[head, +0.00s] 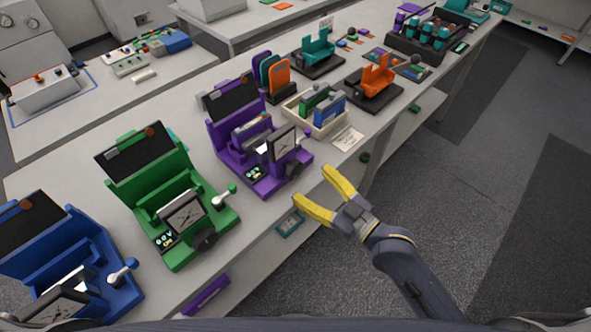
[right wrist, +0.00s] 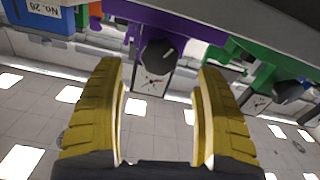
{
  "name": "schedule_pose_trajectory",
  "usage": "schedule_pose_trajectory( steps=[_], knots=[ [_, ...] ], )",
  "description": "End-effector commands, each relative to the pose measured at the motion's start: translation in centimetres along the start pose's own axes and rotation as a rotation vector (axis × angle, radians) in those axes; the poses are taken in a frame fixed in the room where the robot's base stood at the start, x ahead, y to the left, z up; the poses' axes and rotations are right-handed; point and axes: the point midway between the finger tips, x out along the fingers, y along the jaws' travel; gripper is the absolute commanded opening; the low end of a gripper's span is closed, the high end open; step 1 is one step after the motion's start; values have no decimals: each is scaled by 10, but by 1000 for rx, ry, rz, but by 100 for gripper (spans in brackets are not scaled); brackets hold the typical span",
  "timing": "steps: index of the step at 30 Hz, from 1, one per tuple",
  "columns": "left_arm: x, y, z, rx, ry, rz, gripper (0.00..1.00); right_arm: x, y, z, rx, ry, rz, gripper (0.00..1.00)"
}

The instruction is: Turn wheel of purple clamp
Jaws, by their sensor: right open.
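The purple clamp (head: 236,141) stands on the bench in the middle of the head view, between the green clamp and a tray. Its dark wheel (head: 293,170) is at its front right corner, beside a square dial (head: 284,143). My right gripper (head: 311,184) has yellow fingers, is open and empty, and is just off the bench edge in front of the wheel. In the right wrist view the dark wheel (right wrist: 158,56) shows beyond and between the spread fingers (right wrist: 160,85), apart from them. My left gripper is not in view.
A green clamp (head: 164,185) and a blue clamp (head: 62,250) stand to the left. A wooden tray (head: 319,129) with coloured blocks and a white card (head: 347,138) are to the right. The floor in front of the bench is clear.

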Motion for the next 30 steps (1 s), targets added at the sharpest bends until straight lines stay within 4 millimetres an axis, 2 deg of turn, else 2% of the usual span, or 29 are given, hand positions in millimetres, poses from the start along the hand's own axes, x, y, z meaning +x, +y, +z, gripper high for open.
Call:
schedule_pose_trajectory(
  steps=[1,6,12,19,29,30],
  knots=[
    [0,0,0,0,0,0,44,10,0,-2,2,5,1,71],
    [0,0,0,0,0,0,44,33,0,-1,2,3,1,71],
    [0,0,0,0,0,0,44,52,0,0,0,1,1,71],
    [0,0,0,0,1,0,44,62,0,0,1,1,0,71],
    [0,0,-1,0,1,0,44,62,0,0,1,0,0,71],
    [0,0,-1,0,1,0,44,62,0,0,1,0,0,67]
  ],
)
